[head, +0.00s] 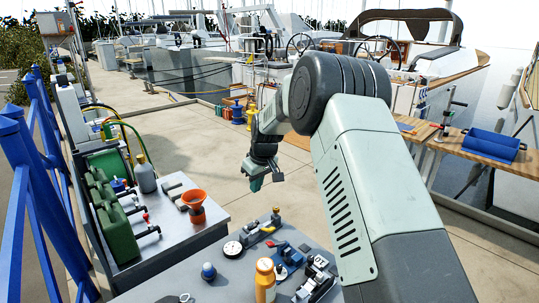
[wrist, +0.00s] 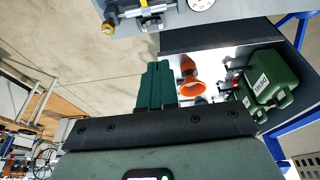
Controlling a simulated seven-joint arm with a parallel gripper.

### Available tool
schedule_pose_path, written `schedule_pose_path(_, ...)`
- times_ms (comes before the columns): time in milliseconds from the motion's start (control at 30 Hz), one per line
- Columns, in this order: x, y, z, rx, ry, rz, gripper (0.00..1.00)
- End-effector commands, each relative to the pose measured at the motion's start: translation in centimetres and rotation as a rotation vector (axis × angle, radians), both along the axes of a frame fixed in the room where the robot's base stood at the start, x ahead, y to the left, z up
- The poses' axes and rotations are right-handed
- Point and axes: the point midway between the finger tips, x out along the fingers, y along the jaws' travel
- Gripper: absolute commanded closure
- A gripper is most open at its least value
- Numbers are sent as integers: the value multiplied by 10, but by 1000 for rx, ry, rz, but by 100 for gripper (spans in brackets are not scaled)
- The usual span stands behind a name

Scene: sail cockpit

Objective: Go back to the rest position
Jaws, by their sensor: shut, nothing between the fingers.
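My gripper (head: 263,180) hangs in the air in the middle of the head view, beyond the grey work table and apart from everything on it. My arm comes in from the lower right and bends over to it. In the wrist view my gripper's green fingers (wrist: 156,85) lie side by side, shut, with nothing seen between them.
The grey table (head: 222,285) holds a yellow-orange bottle (head: 265,282), a round gauge (head: 232,248) and several small fittings. The left bench bears an orange funnel (head: 194,204) and green canisters (head: 113,228). A wooden bench with a blue case (head: 492,145) stands right. Open paving lies beyond.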

Motion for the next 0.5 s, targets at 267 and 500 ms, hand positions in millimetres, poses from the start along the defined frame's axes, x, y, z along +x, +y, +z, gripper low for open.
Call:
schedule_pose_path(267, -72, -58, 143, -28, -60, -157, 100)
schedule_pose_path(500, -168, -110, 224, -29, -106, -328, 100)
